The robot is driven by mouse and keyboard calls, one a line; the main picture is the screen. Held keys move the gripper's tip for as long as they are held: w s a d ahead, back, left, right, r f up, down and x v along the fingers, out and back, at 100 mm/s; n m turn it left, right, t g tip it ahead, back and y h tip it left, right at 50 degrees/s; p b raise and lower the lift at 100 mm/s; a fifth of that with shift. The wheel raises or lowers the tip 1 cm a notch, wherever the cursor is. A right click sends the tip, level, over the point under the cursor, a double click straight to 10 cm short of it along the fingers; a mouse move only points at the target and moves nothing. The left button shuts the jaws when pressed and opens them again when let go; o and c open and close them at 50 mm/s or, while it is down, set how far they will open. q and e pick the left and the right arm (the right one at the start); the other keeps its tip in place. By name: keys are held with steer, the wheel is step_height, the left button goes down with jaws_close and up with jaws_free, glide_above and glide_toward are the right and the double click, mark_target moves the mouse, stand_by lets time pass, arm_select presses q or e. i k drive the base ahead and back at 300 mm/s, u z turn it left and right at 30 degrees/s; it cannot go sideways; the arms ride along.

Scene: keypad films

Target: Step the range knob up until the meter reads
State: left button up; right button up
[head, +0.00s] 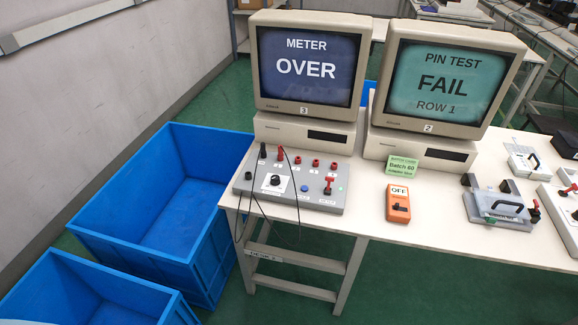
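The range knob (275,180) is a black dial on a white square plate, on the grey sloped meter panel (315,199) at the table's left end. Its pointer setting is too small to tell. The meter monitor (306,68), marked 3, stands behind the panel and reads "METER OVER". Black and red leads (281,154) are plugged in along the panel's top row. A blue button (305,188) and a red toggle (328,185) sit right of the knob. Neither of my grippers is in the head view.
Monitor 2 (442,82) reads "PIN TEST FAIL ROW 1". An orange box (398,205) marked OFF and a green batch card (402,167) lie right of the panel. Fixtures (500,207) crowd the right. Blue bins (165,205) stand left of the table. A lead loops over the front edge.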

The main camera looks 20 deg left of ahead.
mark_target(276, 181)
steer(key=i, duration=0.4)
steer(key=u, duration=0.8)
